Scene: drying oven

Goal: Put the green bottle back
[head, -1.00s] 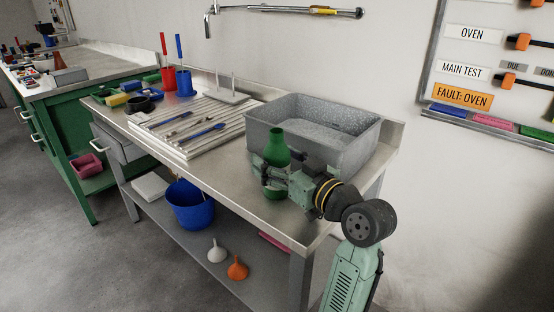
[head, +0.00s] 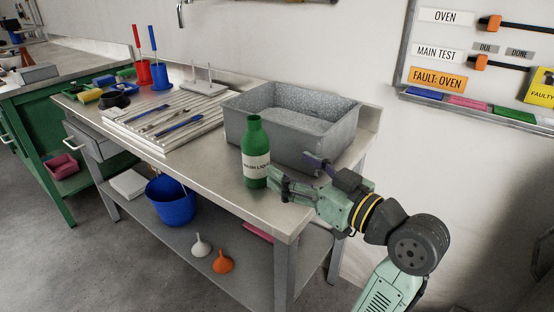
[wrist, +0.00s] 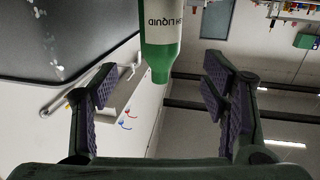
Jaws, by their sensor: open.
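The green bottle (head: 255,152) with a white label stands upright on the metal bench top (head: 222,174), in front of the grey basin. In the wrist view the bottle (wrist: 160,45) is upper centre, beyond the fingertips and not between the finger pads. My gripper (head: 292,176) is just right of the bottle in the head view, its jaws toward it. In the wrist view the gripper (wrist: 160,85) is open and empty, with purple pads on both sides.
The grey basin (head: 290,120) stands right behind the bottle. A ribbed drying rack (head: 165,125) with tools lies to the left. The bench's front edge is close to the bottle. A blue bucket (head: 171,203) and two funnels sit on the lower shelf.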

